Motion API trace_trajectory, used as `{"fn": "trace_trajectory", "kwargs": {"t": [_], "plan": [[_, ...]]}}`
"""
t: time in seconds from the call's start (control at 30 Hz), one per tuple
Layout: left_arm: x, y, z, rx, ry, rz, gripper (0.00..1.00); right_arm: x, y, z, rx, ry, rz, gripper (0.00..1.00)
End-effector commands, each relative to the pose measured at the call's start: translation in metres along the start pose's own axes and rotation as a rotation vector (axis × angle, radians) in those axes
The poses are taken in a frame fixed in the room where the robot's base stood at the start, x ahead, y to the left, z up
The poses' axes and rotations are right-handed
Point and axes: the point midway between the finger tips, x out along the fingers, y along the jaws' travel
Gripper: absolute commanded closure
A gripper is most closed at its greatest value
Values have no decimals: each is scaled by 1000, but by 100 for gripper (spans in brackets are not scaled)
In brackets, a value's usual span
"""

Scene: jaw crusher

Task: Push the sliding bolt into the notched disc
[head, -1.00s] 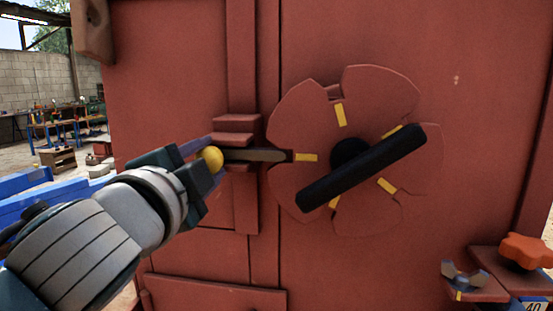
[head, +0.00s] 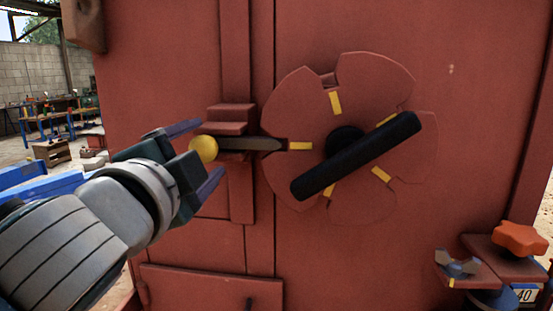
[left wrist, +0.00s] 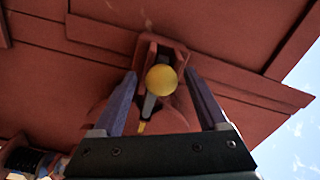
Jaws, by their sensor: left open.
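The sliding bolt is a dark bar (head: 250,144) with a yellow ball knob (head: 205,148) at its left end. It passes through a red bracket (head: 228,114), and its pointed tip lies in the left notch of the red notched disc (head: 290,110), beside a yellow mark. The disc carries a long black handle (head: 370,150), tilted up to the right. My left gripper (head: 208,147) is open, with one finger above and one below the knob. In the left wrist view the knob (left wrist: 161,79) sits between the spread fingers, with gaps both sides. My right gripper is not seen.
The red panel (head: 400,230) fills most of the head view. At lower right, an orange star-shaped knob (head: 520,238) and a metal wing-shaped part (head: 460,264) stick out on red ledges. Workbenches (head: 55,115) stand far off at left.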

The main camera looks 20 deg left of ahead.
Motion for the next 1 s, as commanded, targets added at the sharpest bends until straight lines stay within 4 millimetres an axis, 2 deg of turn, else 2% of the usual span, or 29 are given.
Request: {"fn": "trace_trajectory", "kwargs": {"t": [0.2, 0.43, 0.6, 1.0], "plan": [[-44, 3, 1, -2, -1, 4, 24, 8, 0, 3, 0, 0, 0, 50], [-78, 2, 0, -2, 0, 3, 24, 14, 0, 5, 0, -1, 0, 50], [-86, 1, 0, -1, -1, 1, 24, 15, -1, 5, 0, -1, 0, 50], [-86, 0, 0, -2, -1, 2, 24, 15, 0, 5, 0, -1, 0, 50]]}}
